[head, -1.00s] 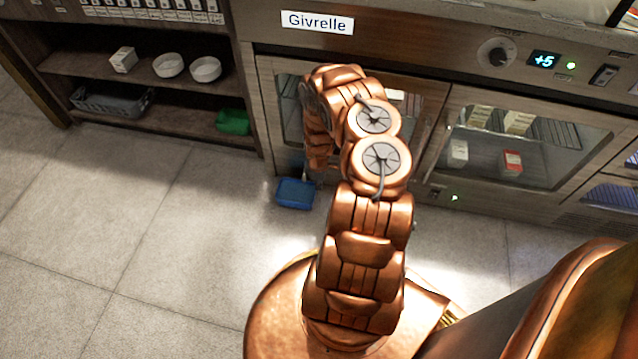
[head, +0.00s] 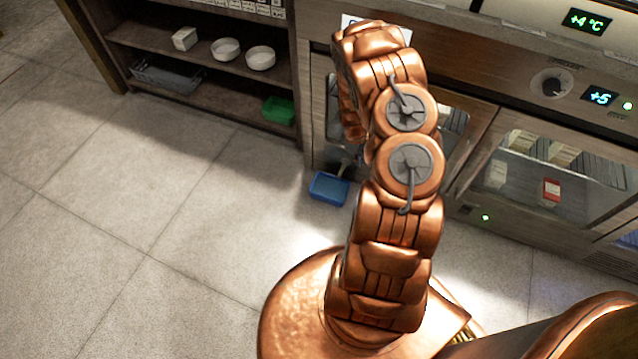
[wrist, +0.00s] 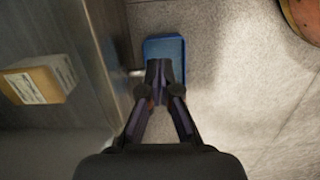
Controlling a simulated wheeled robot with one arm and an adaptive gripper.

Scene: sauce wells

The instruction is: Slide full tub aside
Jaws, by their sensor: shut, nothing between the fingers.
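A blue tub (head: 328,187) sits on the tiled floor, close to the foot of the steel fridge counter, left of my arm in the head view. In the wrist view the tub (wrist: 150,49) lies straight ahead of my fingers; I cannot make out its contents. My gripper (wrist: 158,66) is shut and empty, its fingertips over the near side of the tub in the picture. I cannot tell whether they touch it. In the head view my arm hides most of the gripper.
The fridge counter (head: 480,100) has glass doors, with boxes behind the right one. Left of it stands an open shelf unit (head: 200,85) with white bowls (head: 260,58), a grey crate (head: 165,75) and a green tub (head: 279,110). The floor to the left is clear.

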